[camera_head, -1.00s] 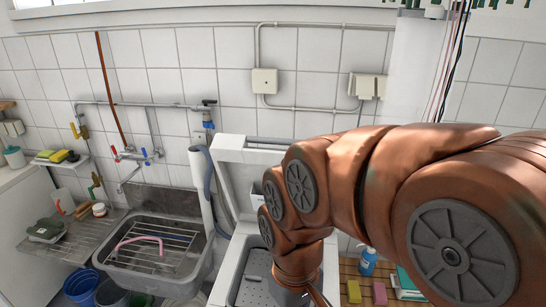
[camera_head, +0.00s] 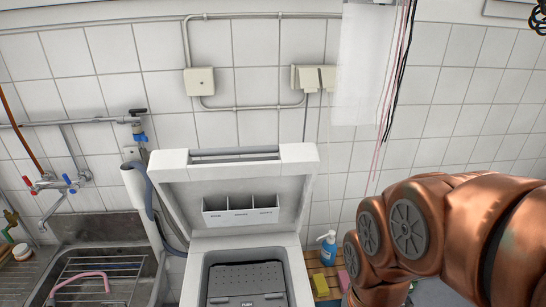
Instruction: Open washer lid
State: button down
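The white washer (camera_head: 198,283) stands low in the middle of the view. Its lid (camera_head: 172,191) is raised and leans back towards the tiled wall, with a three-part tray (camera_head: 240,208) on its inner face. A dark grey inner panel (camera_head: 246,282) shows in the top opening. My copper-coloured arm comes in from the right and bends down to the right of the washer. My gripper is below the picture's lower edge and does not show. No contact between my arm and the lid is visible.
A metal sink (camera_head: 110,235) with a rack and pink hose is at the left. A grey drain hose (camera_head: 150,196) runs beside the washer. A blue bottle (camera_head: 328,248) and sponges (camera_head: 320,285) sit on a wooden slatted surface at the right.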

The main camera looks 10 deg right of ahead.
aim_at(267, 190)
jog(key=z, duration=0.35)
jog(key=k, duration=1)
jog(key=u, duration=2)
jog(key=i, duration=0.5)
jog(key=z, duration=0.05)
